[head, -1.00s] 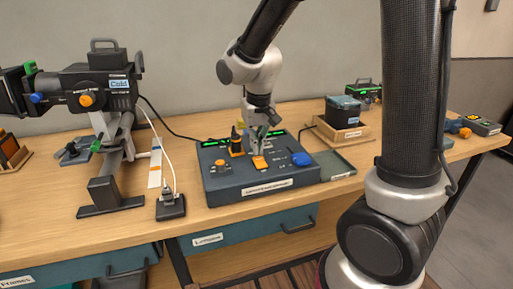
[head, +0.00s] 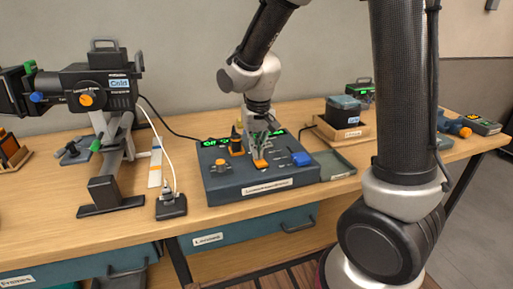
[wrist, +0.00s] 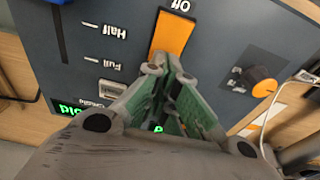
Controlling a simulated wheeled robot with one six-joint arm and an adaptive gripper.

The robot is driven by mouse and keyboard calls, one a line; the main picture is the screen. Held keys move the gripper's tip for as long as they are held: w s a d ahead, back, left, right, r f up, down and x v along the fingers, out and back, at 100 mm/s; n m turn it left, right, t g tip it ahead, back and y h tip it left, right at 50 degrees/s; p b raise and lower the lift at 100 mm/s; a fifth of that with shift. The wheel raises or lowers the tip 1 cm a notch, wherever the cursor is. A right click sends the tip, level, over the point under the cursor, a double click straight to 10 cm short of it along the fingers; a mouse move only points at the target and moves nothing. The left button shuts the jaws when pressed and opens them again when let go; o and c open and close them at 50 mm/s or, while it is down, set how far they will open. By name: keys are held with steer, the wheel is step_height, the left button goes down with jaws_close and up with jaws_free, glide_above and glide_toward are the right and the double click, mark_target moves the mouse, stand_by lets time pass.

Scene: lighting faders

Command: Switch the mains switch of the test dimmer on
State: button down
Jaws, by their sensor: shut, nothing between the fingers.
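The test dimmer is a dark blue-grey console (head: 225,185) on the wooden bench. Its orange rocker switch (wrist: 173,35) has the word Off beside its upper end in the wrist view. In the head view the switch (head: 260,163) shows just below my fingertips. My gripper (head: 262,148) is shut and empty, pointing down over the console. In the wrist view the fingertips of my gripper (wrist: 166,70) are at the switch's lower end, opposite Off, and hide part of it. I cannot tell whether they touch it.
An orange knob (wrist: 262,83) sits beside the switch. A slotted fader (wrist: 109,88) marked Half and Full is on the other side. A blue handle (head: 300,159) is on the console's right. A lamp projector (head: 85,85) stands left; a grey-green tray (head: 335,165) lies right.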

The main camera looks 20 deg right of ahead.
mark_target(263, 159)
steer(key=shift+r, duration=0.75)
step_height(263, 159, up, 14)
steer(key=w, duration=0.1)
steer(key=shift+w, duration=0.35)
steer(key=shift+f, duration=0.1)
steer(key=s+d+t, duration=0.1)
steer(key=s+d, duration=0.6)
steer(key=s, duration=0.4)
steer(key=s+d+t, duration=0.2)
steer(key=s+d, duration=0.5)
steer(key=s, duration=0.5)
steer(key=shift+d, duration=0.35)
stand_by(0.4)
